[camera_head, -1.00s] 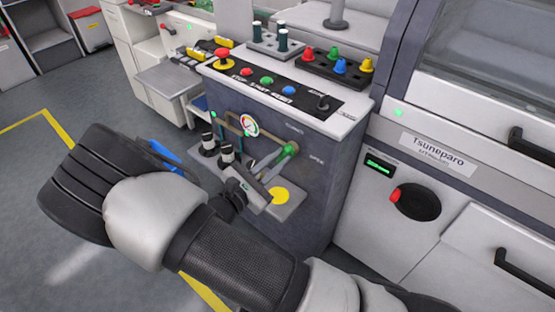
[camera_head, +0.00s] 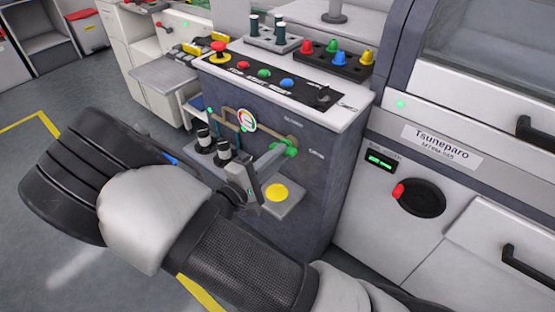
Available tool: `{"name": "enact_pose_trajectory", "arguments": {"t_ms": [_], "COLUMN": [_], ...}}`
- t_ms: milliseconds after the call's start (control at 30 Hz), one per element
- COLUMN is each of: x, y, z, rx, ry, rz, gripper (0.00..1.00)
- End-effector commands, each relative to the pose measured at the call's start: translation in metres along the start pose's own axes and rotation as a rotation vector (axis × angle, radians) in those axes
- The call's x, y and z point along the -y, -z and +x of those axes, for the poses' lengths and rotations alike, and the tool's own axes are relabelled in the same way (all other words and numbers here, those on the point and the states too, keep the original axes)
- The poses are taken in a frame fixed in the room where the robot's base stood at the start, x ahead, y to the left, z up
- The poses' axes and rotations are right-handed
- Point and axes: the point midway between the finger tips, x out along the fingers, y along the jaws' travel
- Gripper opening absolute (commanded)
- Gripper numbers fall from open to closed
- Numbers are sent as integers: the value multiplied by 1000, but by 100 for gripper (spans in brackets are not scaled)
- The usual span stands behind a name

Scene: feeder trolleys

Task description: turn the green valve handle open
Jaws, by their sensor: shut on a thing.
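The green valve handle (camera_head: 290,150) is on the dark front face of the control cabinet, below the button panel. Small white lettering is beside it on the face, one label above and one to the right. My gripper (camera_head: 273,157) reaches in from the lower left and is shut on the handle. The grey fingers cover much of the handle, so only green parts at the fingertips show. The handle's exact angle is hard to tell.
A round gauge (camera_head: 246,120) and brownish pipe are just left of the valve. A button panel (camera_head: 265,75) is above. A machine with a red-handled dial (camera_head: 420,198) stands right.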

Motion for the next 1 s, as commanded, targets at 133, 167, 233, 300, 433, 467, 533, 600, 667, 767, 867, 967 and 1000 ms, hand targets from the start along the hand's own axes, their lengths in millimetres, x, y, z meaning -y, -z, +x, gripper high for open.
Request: {"name": "enact_pose_trajectory", "arguments": {"t_ms": [133,167,233,300,433,467,533,600,667,767,867,967,1000], "x": [3,3,4,4,3,3,3,3,3,3,3,3,3], "y": [0,0,0,0,0,0,0,0,0,0,0,0,0], "z": [0,0,0,0,0,0,0,0,0,0,0,-1,-1], "rx": [0,0,0,0,0,0,0,0,0,0,0,-1,0], "ry": [1,1,1,1,1,1,1,1,1,1,1,1,1], "rz": [105,124,163,197,243,251,265,275,280,285,286,286,285], "gripper": [0,0,0,0,0,0,0,0,0,0,0,0,0]}}
